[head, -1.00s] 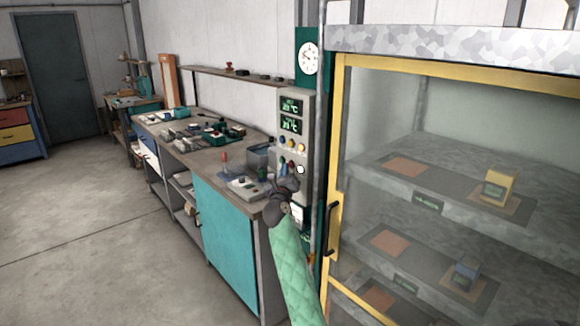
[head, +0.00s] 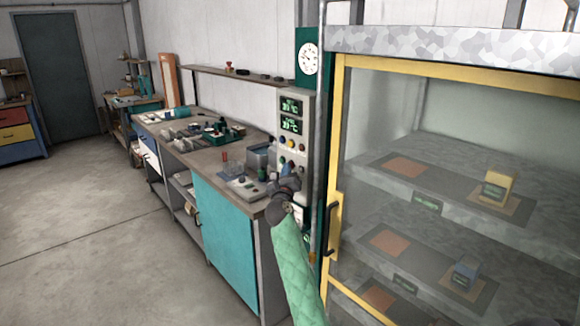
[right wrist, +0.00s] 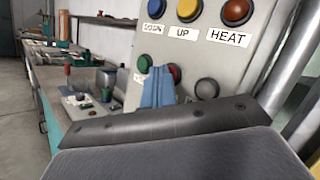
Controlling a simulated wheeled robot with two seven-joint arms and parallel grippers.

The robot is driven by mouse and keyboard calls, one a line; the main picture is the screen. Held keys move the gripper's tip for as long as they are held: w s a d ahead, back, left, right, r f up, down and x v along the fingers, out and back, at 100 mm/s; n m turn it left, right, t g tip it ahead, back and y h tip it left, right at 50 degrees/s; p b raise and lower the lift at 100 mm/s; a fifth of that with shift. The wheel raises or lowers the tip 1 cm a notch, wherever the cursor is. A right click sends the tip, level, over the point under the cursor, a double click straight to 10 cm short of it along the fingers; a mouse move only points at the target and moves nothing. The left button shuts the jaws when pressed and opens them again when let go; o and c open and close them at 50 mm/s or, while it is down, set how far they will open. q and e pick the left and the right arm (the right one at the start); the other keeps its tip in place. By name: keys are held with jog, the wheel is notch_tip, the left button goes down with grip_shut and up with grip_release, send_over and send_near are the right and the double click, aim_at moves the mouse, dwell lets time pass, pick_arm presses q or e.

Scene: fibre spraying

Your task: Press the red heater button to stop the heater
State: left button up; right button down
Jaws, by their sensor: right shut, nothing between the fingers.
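The control panel (head: 293,130) stands left of the glass cabinet. In the right wrist view the orange-red button (right wrist: 237,12) sits above the label HEAT. A yellow button (right wrist: 188,10) labelled UP and a blue button (right wrist: 155,8) are to its left. My right gripper (head: 287,170) is low in front of the panel. Its blue fingers (right wrist: 158,82) are shut and empty, below and left of the HEAT button and apart from it. Whether the fingertips touch the panel I cannot tell. My left gripper is not in view.
A workbench (head: 228,158) with tools and a small switch box stands left of the panel. The cabinet door (head: 339,150) has a yellow frame and dark handle. Floor at left is clear.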

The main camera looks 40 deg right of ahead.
jog(key=shift+a, duration=0.15)
jog(key=shift+s+a, duration=0.1)
jog(key=shift+a, duration=0.55)
jog(key=shift+s+a+p, duration=0.15)
jog(key=shift+a+p, duration=0.25)
jog(key=shift+a, duration=2.1)
